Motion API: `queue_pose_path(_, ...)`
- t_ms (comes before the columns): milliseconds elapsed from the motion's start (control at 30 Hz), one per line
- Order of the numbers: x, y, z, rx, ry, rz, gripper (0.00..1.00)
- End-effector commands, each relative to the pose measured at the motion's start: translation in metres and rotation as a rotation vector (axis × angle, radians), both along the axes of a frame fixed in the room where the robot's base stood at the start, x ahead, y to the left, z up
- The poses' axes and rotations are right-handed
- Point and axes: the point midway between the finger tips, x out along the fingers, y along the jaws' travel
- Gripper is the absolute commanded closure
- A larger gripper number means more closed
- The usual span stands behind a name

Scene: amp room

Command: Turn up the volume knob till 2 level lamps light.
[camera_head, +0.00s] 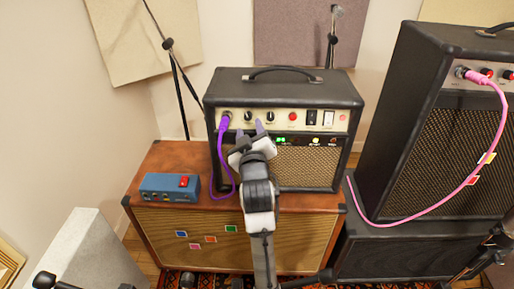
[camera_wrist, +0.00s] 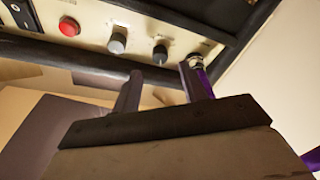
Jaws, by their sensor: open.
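The small black amp (camera_head: 347,97) stands on a brown cabinet, with a cream control panel. Two knobs sit on the panel: a left knob (camera_head: 248,116), which shows as the dark knob (camera_wrist: 160,53) in the wrist view, and a right knob (camera_head: 270,117), the grey knob (camera_wrist: 117,42) there. I cannot read which is volume. My gripper (camera_head: 250,130) is open and empty just below the left knob. In the wrist view the fingertips (camera_wrist: 161,72) straddle the dark knob's position, apparently short of it. Below the panel, green lamps (camera_head: 281,140) look lit; a yellow lamp (camera_head: 316,140) looks bright.
A purple cable (camera_head: 216,158) is plugged in close left of the left knob. A red button (camera_head: 292,117) and switches (camera_head: 328,118) are to the right. A blue box (camera_head: 168,187) lies on the brown cabinet (camera_head: 160,160). A bigger amp (camera_head: 440,135) with a pink cable stands right.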

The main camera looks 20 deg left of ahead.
Motion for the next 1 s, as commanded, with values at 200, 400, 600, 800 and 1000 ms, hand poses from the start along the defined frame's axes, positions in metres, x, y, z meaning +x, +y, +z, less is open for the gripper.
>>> queue_pose_path(200, 0.041, 0.019, 0.007, -0.002, 0.000, 0.001, 0.57)
queue_pose_path(400, 0.044, 0.017, 0.004, -0.165, -0.048, 0.034, 0.57)
queue_pose_path(600, 0.040, 0.015, 0.004, -0.345, -0.102, 0.074, 0.57)
queue_pose_path(800, 0.001, -0.005, 0.001, -0.341, -0.103, 0.073, 0.57)
queue_pose_path(1000, -0.034, -0.024, 0.001, -0.339, -0.101, 0.073, 0.57)
